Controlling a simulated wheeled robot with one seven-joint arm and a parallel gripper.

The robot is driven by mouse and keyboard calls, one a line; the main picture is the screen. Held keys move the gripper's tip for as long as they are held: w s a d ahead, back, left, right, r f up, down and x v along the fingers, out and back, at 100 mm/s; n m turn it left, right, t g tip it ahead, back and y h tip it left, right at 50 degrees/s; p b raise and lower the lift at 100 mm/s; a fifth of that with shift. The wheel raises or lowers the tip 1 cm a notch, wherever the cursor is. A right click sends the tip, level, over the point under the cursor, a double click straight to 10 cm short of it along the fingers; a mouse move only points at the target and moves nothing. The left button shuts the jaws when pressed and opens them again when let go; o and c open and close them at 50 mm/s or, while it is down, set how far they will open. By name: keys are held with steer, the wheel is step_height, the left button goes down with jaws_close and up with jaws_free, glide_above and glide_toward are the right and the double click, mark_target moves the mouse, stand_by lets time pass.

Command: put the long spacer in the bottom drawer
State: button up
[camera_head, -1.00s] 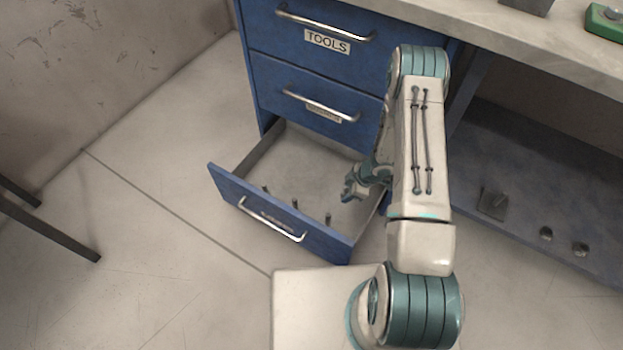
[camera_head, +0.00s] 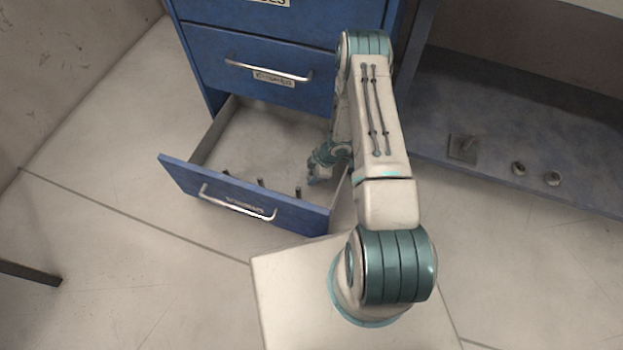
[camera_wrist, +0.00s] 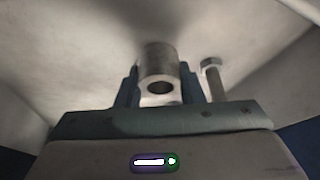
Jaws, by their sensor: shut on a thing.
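The bottom drawer (camera_head: 243,209) is pulled open from the blue cabinet. My gripper (camera_head: 313,178) is down inside its right side, near the right wall. In the wrist view my gripper (camera_wrist: 160,95) is shut on a grey metal tube, the long spacer (camera_wrist: 158,66), whose hollow end faces the camera. The light drawer floor lies beyond it. I cannot tell whether the spacer touches the floor. In the head view the spacer cannot be made out.
Several bolts (camera_head: 261,184) stand in a row behind the drawer front; one bolt (camera_wrist: 212,78) is right of my gripper in the wrist view. The closed drawer (camera_head: 264,70) is above. A low shelf (camera_head: 480,175) at right holds a small block (camera_head: 463,148) and two nuts (camera_head: 519,168).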

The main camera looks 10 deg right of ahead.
steer(key=shift+f+b, duration=0.3)
steer(key=shift+f, duration=0.85)
steer(key=shift+f, duration=0.25)
steer(key=o, duration=1.2)
steer(key=shift+r, duration=0.15)
steer(key=shift+r, duration=0.3)
steer(key=p+v, duration=0.5)
steer(key=v, duration=0.6)
steer(key=shift+r, duration=0.25)
steer(key=shift+s+d, duration=0.1)
